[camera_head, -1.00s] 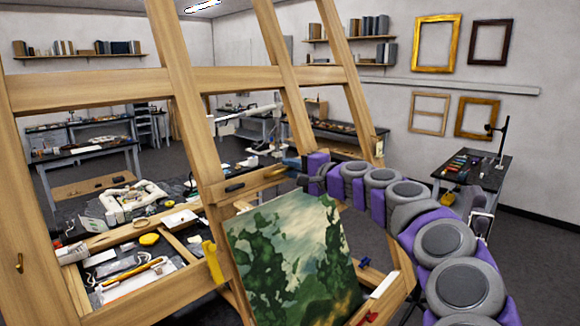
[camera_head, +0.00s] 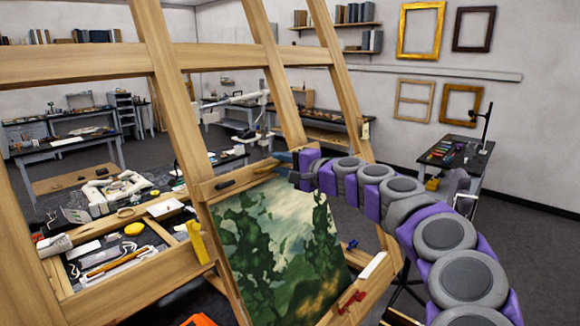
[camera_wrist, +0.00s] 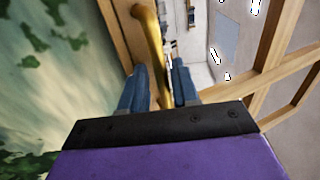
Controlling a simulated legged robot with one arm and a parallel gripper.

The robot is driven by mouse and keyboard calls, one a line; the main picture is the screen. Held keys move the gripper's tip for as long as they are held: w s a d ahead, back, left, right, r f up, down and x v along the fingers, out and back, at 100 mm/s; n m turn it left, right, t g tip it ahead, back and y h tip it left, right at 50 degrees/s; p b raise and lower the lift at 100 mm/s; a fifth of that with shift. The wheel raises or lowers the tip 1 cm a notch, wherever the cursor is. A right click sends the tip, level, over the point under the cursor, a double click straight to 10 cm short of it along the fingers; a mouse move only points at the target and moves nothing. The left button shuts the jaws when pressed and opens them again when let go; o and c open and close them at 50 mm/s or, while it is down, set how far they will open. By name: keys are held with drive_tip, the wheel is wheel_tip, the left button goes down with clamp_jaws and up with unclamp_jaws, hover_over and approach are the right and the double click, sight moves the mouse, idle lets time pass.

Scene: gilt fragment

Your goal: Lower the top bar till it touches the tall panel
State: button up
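The top bar (camera_head: 232,180) is a wooden crosspiece with a dark grip, on the wooden easel frame. The tall panel (camera_head: 275,250), a green landscape painting, stands directly below it. Bar and panel edge look very close; I cannot tell whether they touch. My gripper (camera_head: 284,157) is at the bar's right end. In the wrist view, the blue fingers of my gripper (camera_wrist: 160,85) are apart, with a curved brass handle (camera_wrist: 153,45) between them. A gap shows beside the handle on the right. The panel also fills the left of the wrist view (camera_wrist: 50,80).
The easel's wooden posts (camera_head: 172,100) and upper crossbeam (camera_head: 80,62) stand close around my arm. A tray of tools (camera_head: 115,260) lies at left. A red clamp (camera_head: 350,302) is at the panel's foot. Workbenches (camera_head: 65,150) stand behind; floor is free at right.

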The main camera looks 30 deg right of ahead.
drive_tip(key=b+v, duration=0.1)
drive_tip(key=v, duration=1.6)
drive_tip(key=shift+d, duration=0.2)
drive_tip(key=shift+f, duration=0.1)
drive_tip(key=s+a+f+n+g+y+b, duration=0.1)
drive_tip(key=s+a+f+n+g, duration=0.2)
drive_tip(key=a, duration=0.6)
drive_tip(key=s+a+f+n+g+b, duration=0.1)
drive_tip(key=a+f+n+g+b, duration=0.15)
drive_tip(key=a+f, duration=0.45)
drive_tip(key=s+a+f+n+g+y+b, duration=0.1)
drive_tip(key=s+a+f+n+g, duration=0.2)
drive_tip(key=a, duration=0.7)
drive_tip(key=s+a+f+n+g+h+b, duration=0.1)
drive_tip(key=s+a+f+n+g+h, duration=0.15)
drive_tip(key=s+f, duration=0.45)
drive_tip(key=s+a+f+n+g+h+b, duration=0.2)
drive_tip(key=s+a+f+g, duration=0.25)
drive_tip(key=f, duration=0.45)
drive_tip(key=s+d+f+g+h+b, duration=0.1)
drive_tip(key=s+d+f, duration=0.2)
drive_tip(key=s, duration=0.3)
drive_tip(key=s+d+f+n+g+h+b, duration=0.1)
drive_tip(key=s+d+f+h, duration=0.1)
drive_tip(key=s+f, duration=0.3)
drive_tip(key=shift+s+d+f, duration=0.35)
drive_tip(key=shift+s+d, duration=0.35)
drive_tip(key=shift+s, duration=0.3)
